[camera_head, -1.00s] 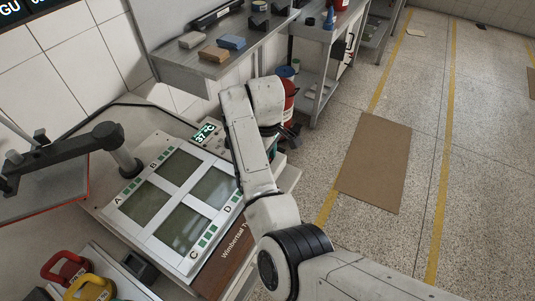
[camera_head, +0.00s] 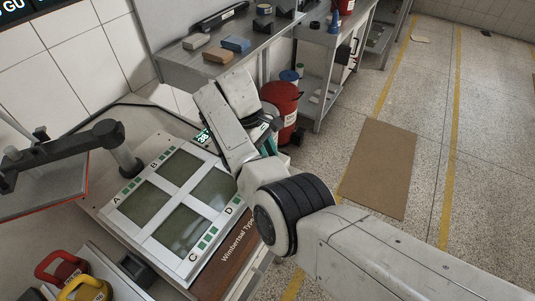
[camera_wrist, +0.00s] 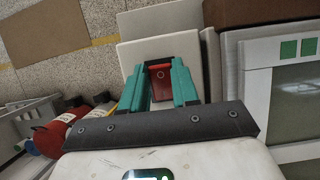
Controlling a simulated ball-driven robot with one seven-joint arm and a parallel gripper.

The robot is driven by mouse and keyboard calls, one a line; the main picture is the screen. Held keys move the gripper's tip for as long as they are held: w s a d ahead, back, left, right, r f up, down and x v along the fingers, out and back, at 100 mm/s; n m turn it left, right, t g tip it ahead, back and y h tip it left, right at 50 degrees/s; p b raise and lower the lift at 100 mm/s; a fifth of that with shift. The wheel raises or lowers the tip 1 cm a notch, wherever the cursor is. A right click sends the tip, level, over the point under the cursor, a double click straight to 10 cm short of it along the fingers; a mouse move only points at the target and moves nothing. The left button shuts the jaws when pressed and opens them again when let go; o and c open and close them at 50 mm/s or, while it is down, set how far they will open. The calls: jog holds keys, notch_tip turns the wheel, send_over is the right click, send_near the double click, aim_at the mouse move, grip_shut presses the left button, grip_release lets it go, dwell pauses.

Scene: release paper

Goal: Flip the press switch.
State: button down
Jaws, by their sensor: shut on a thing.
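The press switch (camera_wrist: 159,78) is a small red rocker with a circle mark, in a dark housing at the end of the machine. My gripper (camera_wrist: 159,66) has its two green fingers around it, one on each side. I am shut on the switch. In the head view my arm hides the switch, and only a little green of my gripper (camera_head: 270,131) shows past it. The press (camera_head: 167,193) has a white frame with several dark green panels marked A to D. Its small display reads about 38.
A raised press arm with a plate (camera_head: 50,185) stands at the left. Red and yellow handled weights (camera_head: 62,268) are at the lower left. A red canister (camera_head: 281,105) stands beyond my arm, near the grey workbench (camera_head: 185,72). Brown cardboard (camera_head: 377,165) lies on the open floor at right.

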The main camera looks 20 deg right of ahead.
jog(key=c, duration=0.8)
grip_release()
jog(key=shift+c, duration=0.2)
jog(key=v, duration=1)
jog(key=shift+r, duration=0.35)
jog(key=shift+w+a, duration=0.1)
jog(key=shift+w, duration=0.05)
